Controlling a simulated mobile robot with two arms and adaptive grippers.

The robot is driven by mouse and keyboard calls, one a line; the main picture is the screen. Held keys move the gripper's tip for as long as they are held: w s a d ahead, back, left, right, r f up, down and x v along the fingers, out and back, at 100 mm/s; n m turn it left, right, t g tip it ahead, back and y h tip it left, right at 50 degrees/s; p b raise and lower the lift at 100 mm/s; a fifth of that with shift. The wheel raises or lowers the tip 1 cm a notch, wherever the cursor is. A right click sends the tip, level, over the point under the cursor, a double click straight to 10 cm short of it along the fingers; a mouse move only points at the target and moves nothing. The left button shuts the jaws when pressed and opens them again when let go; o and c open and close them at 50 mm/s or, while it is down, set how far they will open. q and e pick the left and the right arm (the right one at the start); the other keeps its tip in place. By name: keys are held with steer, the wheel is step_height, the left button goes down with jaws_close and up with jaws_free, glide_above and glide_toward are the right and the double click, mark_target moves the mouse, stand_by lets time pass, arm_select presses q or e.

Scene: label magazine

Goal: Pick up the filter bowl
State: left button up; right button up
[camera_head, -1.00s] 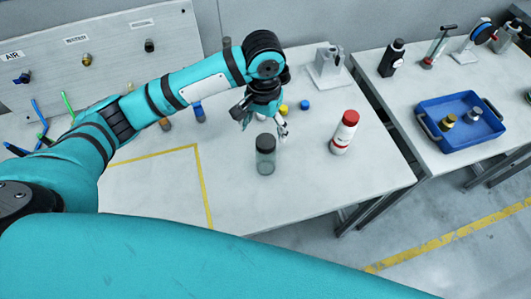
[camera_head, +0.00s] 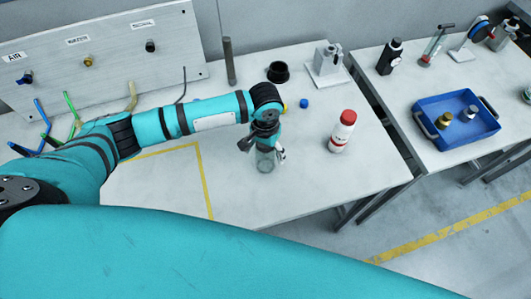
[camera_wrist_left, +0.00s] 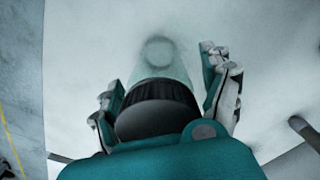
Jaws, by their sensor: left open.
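The filter bowl (camera_head: 265,163) is a clear cylinder with a black ribbed top, standing upright on the light workbench (camera_head: 235,195). It also shows in the left wrist view (camera_wrist_left: 163,65), with its black top (camera_wrist_left: 158,100) nearest the camera. My left gripper (camera_head: 264,151) is open and points down over the bowl, one finger on each side of it. In the wrist view the fingers flank the black top. Whether either finger touches it I cannot tell. The gripper hides most of the top in the head view. My right gripper is not in view.
A white bottle with a red cap (camera_head: 343,131) stands right of the bowl. Behind are a black cup (camera_head: 278,72), a small blue cap (camera_head: 304,103) and a grey stand (camera_head: 327,68). A blue tray (camera_head: 482,133) is on the right table. The bench front is clear.

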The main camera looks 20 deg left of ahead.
arm_select(q)
steer(key=c, duration=1.3)
